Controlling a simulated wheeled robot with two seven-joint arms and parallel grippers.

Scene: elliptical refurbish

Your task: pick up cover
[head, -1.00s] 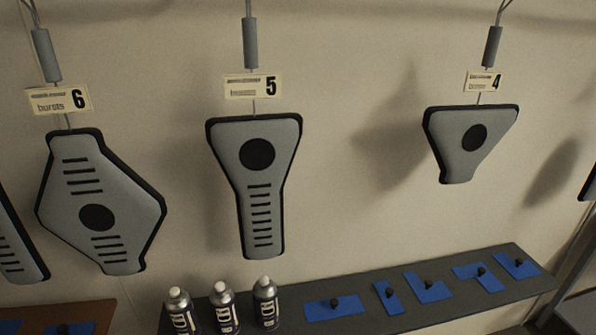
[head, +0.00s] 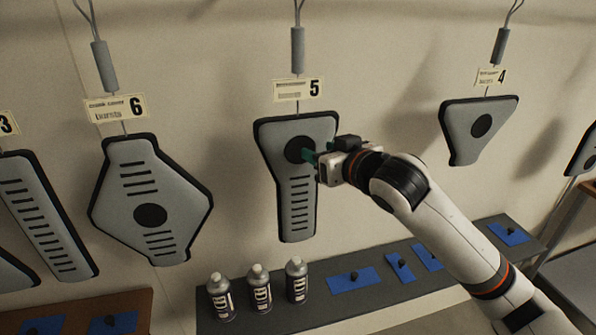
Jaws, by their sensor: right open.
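Several grey covers with black edges hang from cords on the wall in the head view. The cover under tag 5 (head: 295,205) is long, wide at the top and narrow below, with a black round spot and slots. My right gripper (head: 312,158) is open, with its green fingertips at the black spot of this cover. I cannot tell whether they touch it. The cover under tag 6 (head: 180,190) hangs to the left. The cover under tag 4 (head: 468,142) hangs to the right. My left gripper is not in view.
Below the covers a dark shelf (head: 380,301) holds several spray cans (head: 260,288) and blue pieces with black knobs (head: 354,279). My right arm crosses over the shelf's right part. A brown surface (head: 135,302) lies at the lower left.

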